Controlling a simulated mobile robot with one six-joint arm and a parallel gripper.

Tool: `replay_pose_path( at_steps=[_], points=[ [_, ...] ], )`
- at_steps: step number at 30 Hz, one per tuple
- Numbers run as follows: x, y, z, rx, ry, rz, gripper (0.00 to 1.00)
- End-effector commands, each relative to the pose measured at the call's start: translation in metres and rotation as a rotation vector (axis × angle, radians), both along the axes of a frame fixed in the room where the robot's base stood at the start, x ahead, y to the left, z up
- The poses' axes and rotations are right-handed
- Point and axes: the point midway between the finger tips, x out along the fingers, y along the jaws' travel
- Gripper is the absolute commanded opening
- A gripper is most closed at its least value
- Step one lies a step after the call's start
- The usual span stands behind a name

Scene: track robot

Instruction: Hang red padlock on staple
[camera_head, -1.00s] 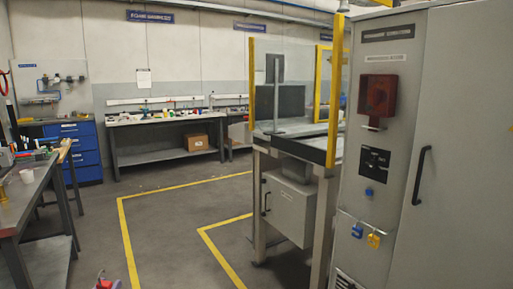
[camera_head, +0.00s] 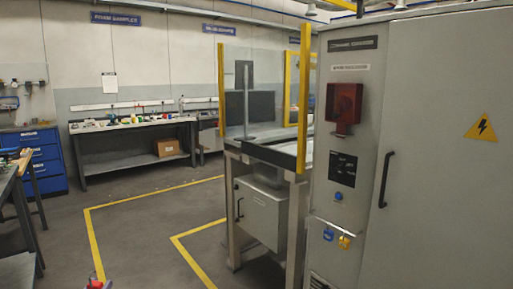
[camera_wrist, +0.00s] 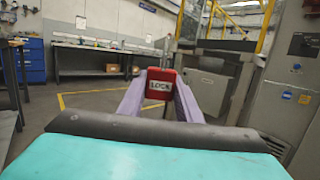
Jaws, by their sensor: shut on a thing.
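A red padlock (camera_wrist: 160,84) with a white LOCK label sits between the two pale purple fingers of my gripper (camera_wrist: 160,92) in the wrist view. My gripper is shut on it. Its shackle is hard to make out. In the head view only a small red piece of the padlock (camera_head: 96,284) shows at the bottom edge. A red switch box (camera_head: 345,103) is on the grey cabinet at the right, with a small metal staple-like piece (camera_head: 340,134) below it. My gripper is well left of the cabinet and apart from it.
The grey cabinet (camera_head: 440,210) has a black handle and a warning sign. Yellow-lined floor (camera_head: 140,235) is open.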

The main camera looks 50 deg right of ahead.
Motion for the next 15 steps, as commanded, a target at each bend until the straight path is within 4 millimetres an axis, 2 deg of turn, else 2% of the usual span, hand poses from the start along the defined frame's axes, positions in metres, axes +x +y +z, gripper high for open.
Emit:
replay_pose_path(
  at_steps=[1, 15],
  points=[
    [0.000, -0.016, 0.015, -0.001, -0.001, -0.022, 0.08],
    [-0.016, -0.151, 0.081, 0.002, -0.001, -0.192, 0.08]
  ],
)
